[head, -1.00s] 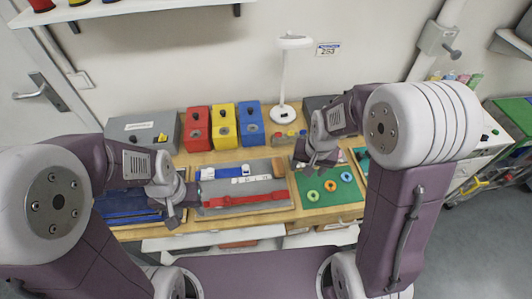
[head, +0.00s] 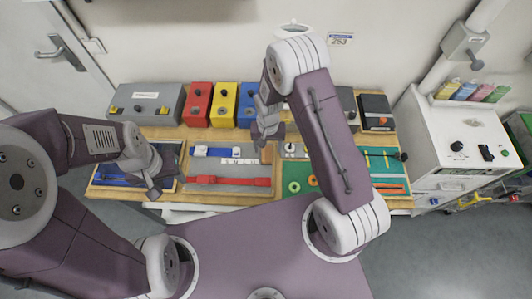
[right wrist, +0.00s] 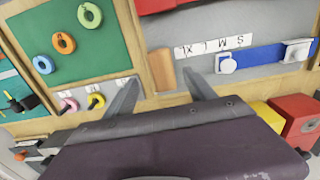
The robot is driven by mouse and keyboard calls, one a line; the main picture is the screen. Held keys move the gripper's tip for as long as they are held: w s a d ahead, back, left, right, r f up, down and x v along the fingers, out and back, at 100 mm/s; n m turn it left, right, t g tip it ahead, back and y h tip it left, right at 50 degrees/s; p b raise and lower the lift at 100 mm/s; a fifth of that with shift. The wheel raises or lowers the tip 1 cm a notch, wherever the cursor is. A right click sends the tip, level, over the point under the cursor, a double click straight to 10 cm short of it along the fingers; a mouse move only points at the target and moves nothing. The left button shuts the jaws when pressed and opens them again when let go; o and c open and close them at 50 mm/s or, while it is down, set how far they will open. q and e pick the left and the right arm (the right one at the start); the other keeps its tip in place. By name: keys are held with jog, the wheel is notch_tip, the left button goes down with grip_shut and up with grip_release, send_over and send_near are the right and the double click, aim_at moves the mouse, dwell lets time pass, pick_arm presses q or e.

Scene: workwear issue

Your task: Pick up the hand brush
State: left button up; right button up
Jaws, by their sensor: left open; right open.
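A tan wooden block-like piece (right wrist: 162,70), which may be the hand brush, lies on the grey tray mat. It also shows in the head view (head: 267,154) at the right end of the grey tray. No bristles can be made out. My right gripper (head: 265,138) is open above this piece. In the right wrist view its fingertips (right wrist: 161,85) stand apart on either side of the piece's near end; I cannot tell whether they touch it. My left gripper (head: 155,188) is open and empty over the front right corner of the blue tray.
The grey tray (head: 228,168) also holds a red strap (head: 230,181) and a blue strap (head: 225,152). A green mat (right wrist: 75,45) with coloured rings lies beside it. Red (head: 197,104), yellow (head: 223,104) and blue (head: 249,104) bins stand behind. A white cabinet (head: 455,140) stands right.

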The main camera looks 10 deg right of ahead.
aim_at(267, 153)
jog(key=shift+w+d+f, duration=0.15)
jog(key=shift+d+f, duration=0.15)
jog(key=shift+f, duration=0.3)
jog(key=shift+a+f+p, duration=0.1)
jog(key=shift+f+p, duration=0.1)
jog(key=shift+p, duration=0.1)
jog(key=f, duration=0.2)
jog(key=a+f+p, duration=0.1)
jog(key=shift+f, duration=0.4)
jog(key=shift+w+d+f, duration=0.1)
jog(key=shift+f, duration=0.2)
jog(key=shift+d+f, duration=0.15)
grip_shut()
pick_arm(q)
notch_tip(267, 153, up, 2)
jog(key=shift+w+d+r, duration=0.1)
jog(key=shift+d+r, duration=0.05)
